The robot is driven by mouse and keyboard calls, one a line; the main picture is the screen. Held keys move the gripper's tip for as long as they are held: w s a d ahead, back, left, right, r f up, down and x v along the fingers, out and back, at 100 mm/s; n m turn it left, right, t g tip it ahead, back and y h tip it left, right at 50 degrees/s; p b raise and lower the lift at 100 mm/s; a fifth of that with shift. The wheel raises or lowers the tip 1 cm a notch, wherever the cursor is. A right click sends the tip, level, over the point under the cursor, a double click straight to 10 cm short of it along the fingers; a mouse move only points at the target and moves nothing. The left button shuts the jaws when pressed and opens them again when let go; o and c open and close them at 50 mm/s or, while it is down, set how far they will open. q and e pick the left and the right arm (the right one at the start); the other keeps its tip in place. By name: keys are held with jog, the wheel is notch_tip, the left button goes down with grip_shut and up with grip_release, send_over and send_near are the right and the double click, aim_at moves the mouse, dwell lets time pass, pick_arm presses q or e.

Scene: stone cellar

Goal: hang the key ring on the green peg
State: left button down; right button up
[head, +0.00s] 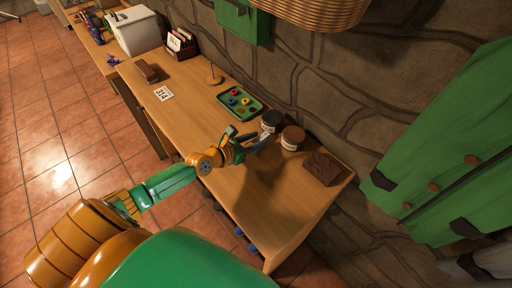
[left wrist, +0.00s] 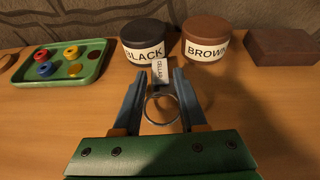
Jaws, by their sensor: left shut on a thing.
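The key ring is a thin metal ring (left wrist: 163,123) with a white tag (left wrist: 160,75) lettered in dark print. My left gripper (left wrist: 160,84) is shut on the key ring, its two blue-grey fingers on either side of it. In the head view my left gripper (head: 262,138) is over the wooden table, just in front of the black tub. I cannot make out a green peg for certain in either view. Several small knobs, some blue (head: 238,232), show along the table's front edge. My right gripper is not in view.
Behind the gripper stand a black tub (left wrist: 144,36) and a brown tub (left wrist: 207,38). A brown block (left wrist: 281,46) is at right, and a green tray (left wrist: 90,70) of coloured rings at left. A wooden stand (head: 213,76) is farther back.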

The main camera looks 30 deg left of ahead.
pick_arm(q)
jog(key=shift+f, duration=0.5)
jog(key=shift+w+r, duration=0.1)
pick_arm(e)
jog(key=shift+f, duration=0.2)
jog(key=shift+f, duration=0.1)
pick_arm(q)
jog(key=shift+f, duration=0.2)
jog(key=shift+c, duration=2.3)
grip_release()
jog(key=p+v, duration=0.2)
jog(key=v, duration=0.5)
jog(key=shift+d+r, duration=0.1)
jog(key=shift+r, duration=0.15)
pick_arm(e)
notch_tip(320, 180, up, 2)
pick_arm(q)
jog(key=shift+f, duration=0.1)
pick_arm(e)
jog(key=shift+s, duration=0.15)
